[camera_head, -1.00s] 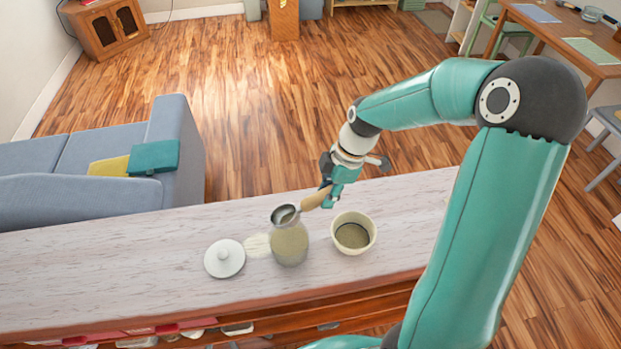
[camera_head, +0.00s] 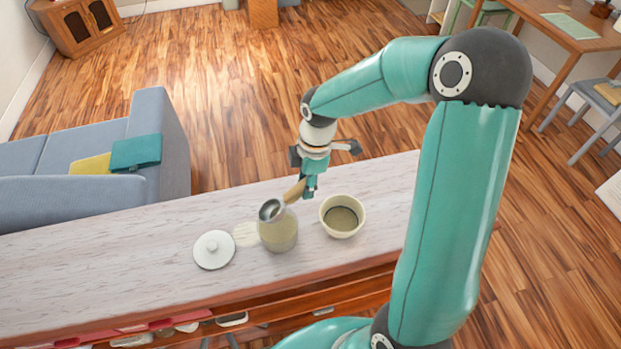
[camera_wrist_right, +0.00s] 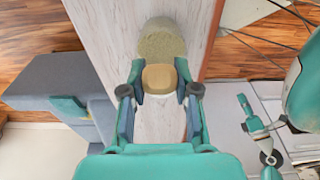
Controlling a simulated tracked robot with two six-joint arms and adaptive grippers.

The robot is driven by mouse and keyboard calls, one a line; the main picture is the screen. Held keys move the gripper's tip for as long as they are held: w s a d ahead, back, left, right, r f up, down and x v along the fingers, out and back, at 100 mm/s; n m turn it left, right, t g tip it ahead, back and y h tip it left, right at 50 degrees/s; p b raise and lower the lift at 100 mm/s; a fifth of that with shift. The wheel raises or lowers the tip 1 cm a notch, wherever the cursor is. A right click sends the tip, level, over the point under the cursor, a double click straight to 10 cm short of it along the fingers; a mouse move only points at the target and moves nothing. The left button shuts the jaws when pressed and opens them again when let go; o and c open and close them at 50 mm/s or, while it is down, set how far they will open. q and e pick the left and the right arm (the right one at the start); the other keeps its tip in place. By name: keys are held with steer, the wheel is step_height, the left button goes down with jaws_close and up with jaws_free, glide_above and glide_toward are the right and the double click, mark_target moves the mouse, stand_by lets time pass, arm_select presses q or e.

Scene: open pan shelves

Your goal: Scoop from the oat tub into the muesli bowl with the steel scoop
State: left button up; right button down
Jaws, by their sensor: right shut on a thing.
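My right gripper (camera_head: 306,188) is shut on the wooden handle of the steel scoop (camera_head: 270,209). The scoop is tilted, with its metal head at the mouth of the oat tub (camera_head: 280,237); I cannot tell how deep it reaches or whether it holds oats. The tub is clear and filled with pale oats. The muesli bowl (camera_head: 343,233), cream with brownish contents, stands just right of the tub. In the right wrist view the handle end (camera_wrist_right: 160,78) sits between the fingers, with the tub (camera_wrist_right: 161,40) beyond.
A white round lid (camera_head: 213,250) lies left of the tub, beside a pale patch (camera_head: 246,234) on the light wood counter (camera_head: 100,255). The counter's left part is clear. Open shelves with items lie below its front edge. A blue sofa (camera_head: 80,200) stands behind.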

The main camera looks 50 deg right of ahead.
steer(key=f, duration=0.1)
steer(key=b, duration=0.1)
steer(key=a+f+h+b, duration=0.1)
steer(key=shift+w+f+g, duration=0.25)
steer(key=shift+f+g, duration=0.05)
step_height(320, 180, down, 6)
steer(key=b, duration=0.5)
steer(key=shift+f, duration=0.25)
steer(key=shift+d+b, duration=0.1)
steer(key=shift+b, duration=0.2)
steer(key=shift+f, duration=0.15)
